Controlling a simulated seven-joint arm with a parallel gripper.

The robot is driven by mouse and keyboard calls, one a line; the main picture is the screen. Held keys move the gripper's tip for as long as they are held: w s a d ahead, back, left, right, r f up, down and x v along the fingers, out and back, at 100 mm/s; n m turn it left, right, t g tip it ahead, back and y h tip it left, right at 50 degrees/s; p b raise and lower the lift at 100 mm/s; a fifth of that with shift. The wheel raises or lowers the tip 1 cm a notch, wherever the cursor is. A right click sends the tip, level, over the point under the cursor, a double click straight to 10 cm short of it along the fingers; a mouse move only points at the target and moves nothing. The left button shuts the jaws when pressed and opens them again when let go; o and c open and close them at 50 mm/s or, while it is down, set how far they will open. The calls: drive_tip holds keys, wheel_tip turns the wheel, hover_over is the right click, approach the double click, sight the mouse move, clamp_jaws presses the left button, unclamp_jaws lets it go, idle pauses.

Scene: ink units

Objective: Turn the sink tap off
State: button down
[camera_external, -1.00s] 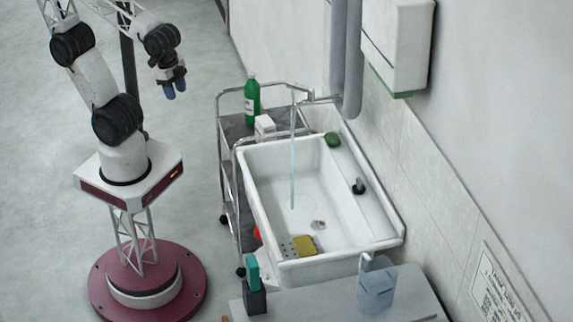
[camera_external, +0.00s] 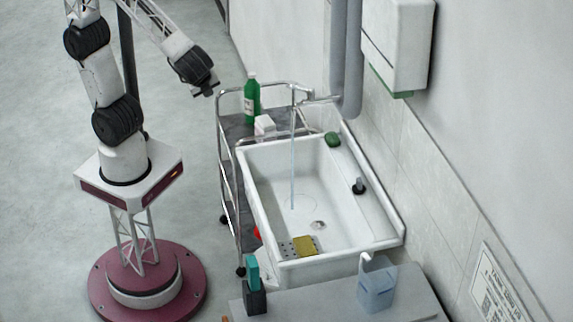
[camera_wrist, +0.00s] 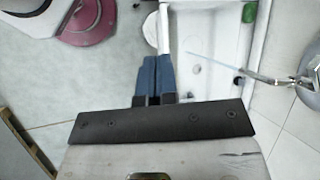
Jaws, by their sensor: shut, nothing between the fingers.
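The white sink (camera_external: 262,200) stands against the wall, and its basin also shows in the wrist view (camera_wrist: 205,45). A metal tap spout (camera_external: 318,100) reaches over its far end, and it shows in the wrist view (camera_wrist: 268,79) at right. A thin water stream (camera_external: 292,150) runs from the spout into the basin. A small dark-handled knob or lever (camera_external: 359,186) stands on the sink's wall-side ledge. My gripper (camera_external: 214,92) is in the air left of the spout, above the cart side. In the wrist view its blue fingers (camera_wrist: 155,64) are together, empty, and apart from the tap.
A metal cart (camera_external: 228,150) with a green bottle (camera_external: 251,98) and a white box (camera_external: 264,124) stands left of the sink. A green lump (camera_external: 332,139) lies on the ledge, a yellow sponge (camera_external: 304,245) at the front. Grey pipes (camera_external: 345,50) run behind the spout.

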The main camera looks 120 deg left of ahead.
sight(293, 87)
drive_tip(key=w+m+t+y, duration=0.1)
drive_tip(key=w+m+y, duration=0.9)
drive_tip(key=w, duration=1.2)
drive_tip(key=shift+w+d+f+m+t+y, duration=0.2)
drive_tip(key=shift+d+f+m+t+y, duration=0.15)
drive_tip(key=shift+y, duration=0.55)
drive_tip(key=shift+a, duration=0.25)
drive_tip(key=shift+a, duration=6.8)
